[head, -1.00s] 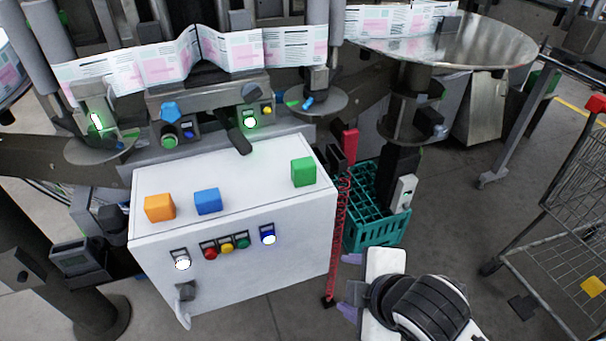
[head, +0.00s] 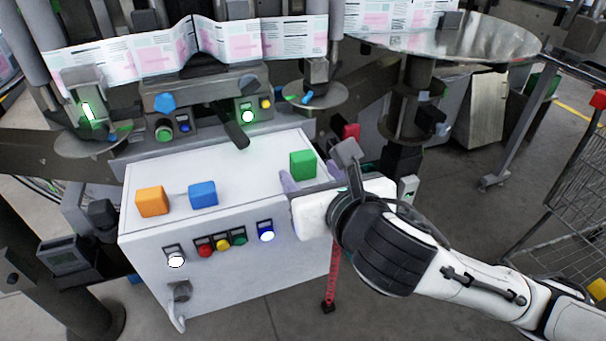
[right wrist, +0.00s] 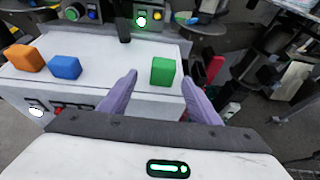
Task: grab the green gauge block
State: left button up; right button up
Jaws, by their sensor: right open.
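The green gauge block (head: 303,165) stands on the right part of the white cabinet's top (head: 245,180). It also shows in the right wrist view (right wrist: 163,71), ahead of and between the two fingers. My right gripper (head: 309,182) is open, with its purple fingers just in front of the block on the near side. In the right wrist view the open gripper (right wrist: 160,88) has nothing between its fingertips, and the block appears a little beyond them. My left gripper is not in view.
A blue block (head: 203,194) and an orange block (head: 152,201) sit further left on the cabinet top. The labelling machine with a dark lever (head: 236,134) stands behind. A round metal table (head: 450,42) is at the back right. The cabinet top's middle is clear.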

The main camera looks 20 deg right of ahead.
aim_at(306, 165)
jog(key=x, duration=0.6)
jog(key=shift+w+d, duration=0.25)
jog(key=shift+w, duration=0.1)
jog(key=c, duration=1.2)
jog(key=shift+o, duration=0.2)
